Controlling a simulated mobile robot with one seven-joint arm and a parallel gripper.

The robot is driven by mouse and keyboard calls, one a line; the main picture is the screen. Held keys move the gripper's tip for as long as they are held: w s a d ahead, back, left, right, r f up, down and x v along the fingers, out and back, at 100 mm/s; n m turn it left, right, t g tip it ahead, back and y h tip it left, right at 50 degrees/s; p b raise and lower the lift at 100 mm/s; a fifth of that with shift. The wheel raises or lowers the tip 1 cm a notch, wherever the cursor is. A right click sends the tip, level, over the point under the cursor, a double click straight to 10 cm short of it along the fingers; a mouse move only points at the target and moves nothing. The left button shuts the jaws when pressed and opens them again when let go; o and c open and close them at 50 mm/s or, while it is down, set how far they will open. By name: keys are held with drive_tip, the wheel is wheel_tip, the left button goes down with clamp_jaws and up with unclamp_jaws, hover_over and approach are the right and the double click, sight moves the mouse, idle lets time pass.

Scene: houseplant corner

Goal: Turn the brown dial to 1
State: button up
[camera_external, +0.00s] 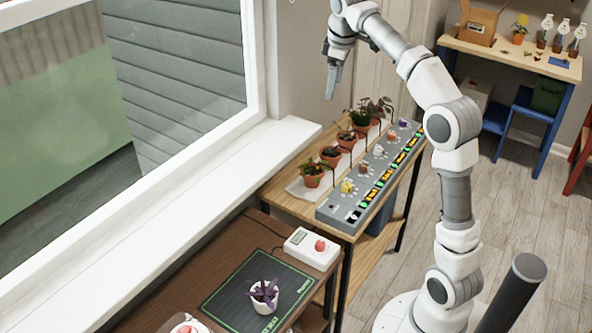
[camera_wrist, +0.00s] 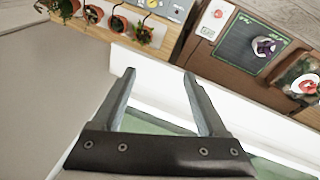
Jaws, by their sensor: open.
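The long grey control panel (camera_external: 326,213) lies on the wooden table in the external view, with a row of coloured dials. A brownish dial (camera_external: 364,168) sits between a yellow dial (camera_external: 347,186) and a whitish dial (camera_external: 379,151); another orange-brown dial (camera_external: 391,136) is farther along. Their settings are too small to read. My gripper (camera_external: 330,97) hangs above and behind the plant row, apart from the panel. In the wrist view my gripper (camera_wrist: 160,73) is open and empty; the panel's end (camera_wrist: 165,8) with the yellow dial shows at the top edge, and no brown dial is clear.
Several potted plants (camera_external: 312,175) stand along the panel's window side. The white windowsill (camera_external: 180,205) runs beside the tables.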

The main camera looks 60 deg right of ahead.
drive_tip(key=w+d+f+g+p, duration=0.15)
drive_tip(key=d+p, duration=0.35)
drive_tip(key=d, duration=0.8)
drive_tip(key=n+y+p, duration=0.1)
drive_tip(key=n+p, duration=0.1)
drive_tip(key=p, duration=0.4)
hover_over(363, 166)
wheel_tip(363, 166, down, 6)
drive_tip(key=shift+g, duration=0.25)
wheel_tip(363, 166, down, 35)
drive_tip(key=shift+r+b, duration=0.15)
drive_tip(key=shift+b, duration=0.6)
drive_tip(key=shift+c, duration=0.2)
clamp_jaws()
